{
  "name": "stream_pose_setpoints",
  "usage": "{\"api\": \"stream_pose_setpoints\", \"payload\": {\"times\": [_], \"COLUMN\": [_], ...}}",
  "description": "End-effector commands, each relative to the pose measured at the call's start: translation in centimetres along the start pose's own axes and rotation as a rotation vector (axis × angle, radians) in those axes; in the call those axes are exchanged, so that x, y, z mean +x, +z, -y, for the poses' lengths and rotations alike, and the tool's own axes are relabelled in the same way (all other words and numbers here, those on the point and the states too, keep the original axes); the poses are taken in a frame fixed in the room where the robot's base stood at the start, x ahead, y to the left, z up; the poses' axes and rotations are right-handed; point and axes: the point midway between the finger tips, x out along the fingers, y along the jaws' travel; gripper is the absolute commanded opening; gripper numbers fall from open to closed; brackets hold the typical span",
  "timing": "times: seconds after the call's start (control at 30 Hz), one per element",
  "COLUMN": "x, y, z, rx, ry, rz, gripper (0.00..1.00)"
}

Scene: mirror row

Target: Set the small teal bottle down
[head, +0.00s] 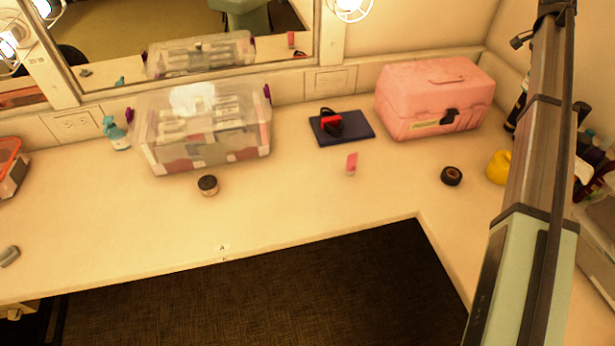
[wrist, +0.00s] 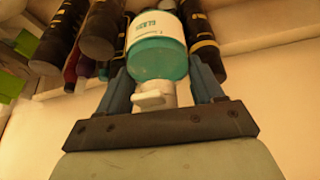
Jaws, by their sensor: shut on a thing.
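In the wrist view a small teal bottle (wrist: 158,58) with a white label and a white top sits between the two blue-grey fingers of my gripper (wrist: 163,84). The gripper is shut on it, with the white top toward the palm. My gripper is not clearly seen in the head view, where my arm crosses the right side. A different teal bottle (head: 117,136) stands at the left by the mirror wall in the head view.
Several dark cylinders (wrist: 62,30) flank the held bottle closely. The counter (head: 290,215) also bears a clear box (head: 205,150), a pink case (head: 435,95), a dark blue book (head: 355,131), a small jar (head: 208,186) and black tape (head: 452,176). Its front middle is clear.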

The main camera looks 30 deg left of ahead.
Motion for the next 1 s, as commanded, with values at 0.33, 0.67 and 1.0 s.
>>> {"api": "stream_pose_setpoints", "payload": {"times": [0.33, 0.67, 1.0], "x": [-3.5, -8.8, -14.7], "y": [6.4, 18.5, 32.1], "z": [2.1, 4.5, 4.9], "rx": [-0.108, -0.311, -0.547], "ry": [-0.046, -0.128, -0.225], "rz": [0.0, 0.0, -0.004], "gripper": [0.28, 0.28, 0.28]}}
